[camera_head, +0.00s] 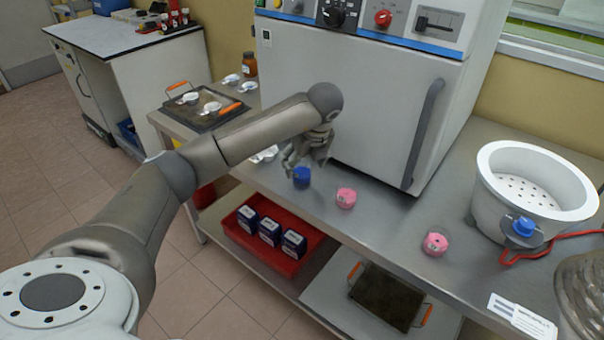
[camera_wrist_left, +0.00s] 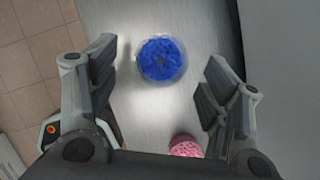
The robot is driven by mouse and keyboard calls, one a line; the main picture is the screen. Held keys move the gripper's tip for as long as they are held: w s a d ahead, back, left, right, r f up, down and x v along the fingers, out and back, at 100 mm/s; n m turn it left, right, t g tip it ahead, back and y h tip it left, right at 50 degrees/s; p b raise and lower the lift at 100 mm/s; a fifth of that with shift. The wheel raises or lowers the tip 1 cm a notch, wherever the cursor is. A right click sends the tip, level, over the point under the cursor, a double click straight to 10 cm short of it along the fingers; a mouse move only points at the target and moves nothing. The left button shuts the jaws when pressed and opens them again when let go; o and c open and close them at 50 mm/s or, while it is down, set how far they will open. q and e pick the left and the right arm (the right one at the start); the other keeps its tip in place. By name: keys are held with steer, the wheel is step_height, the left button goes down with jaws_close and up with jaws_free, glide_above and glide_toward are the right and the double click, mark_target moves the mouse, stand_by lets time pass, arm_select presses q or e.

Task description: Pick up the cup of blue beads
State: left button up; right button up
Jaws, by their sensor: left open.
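The cup of blue beads (camera_head: 302,178) stands on the steel bench top, in front of the large white oven. My left gripper (camera_head: 306,158) is just above and beside it in the head view. In the left wrist view the round blue cup (camera_wrist_left: 161,60) lies ahead, between the lines of the two fingers. My left gripper (camera_wrist_left: 158,88) is open and empty there, with a finger on each side. A cup of pink beads (camera_head: 346,197) stands to the right of the blue one; a pink cup also shows at the lower edge of the wrist view (camera_wrist_left: 185,146). My right gripper is not in view.
The white oven (camera_head: 350,110) with its grey handle stands close behind the cups. Another pink cup (camera_head: 435,243) and a white perforated pot (camera_head: 530,190) are to the right. A red tray (camera_head: 262,262) with several boxes is on the lower shelf.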

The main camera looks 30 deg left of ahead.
mark_target(301, 170)
arm_select(q)
steer(key=x, duration=0.4)
steer(key=shift+w, duration=0.1)
steer(key=shift+d, duration=0.1)
steer(key=shift+c, duration=0.6)
steer(key=c, duration=1)
steer(key=shift+c, duration=0.2)
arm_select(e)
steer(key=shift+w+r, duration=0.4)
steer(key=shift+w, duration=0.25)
arm_select(q)
steer(key=shift+r, duration=0.1)
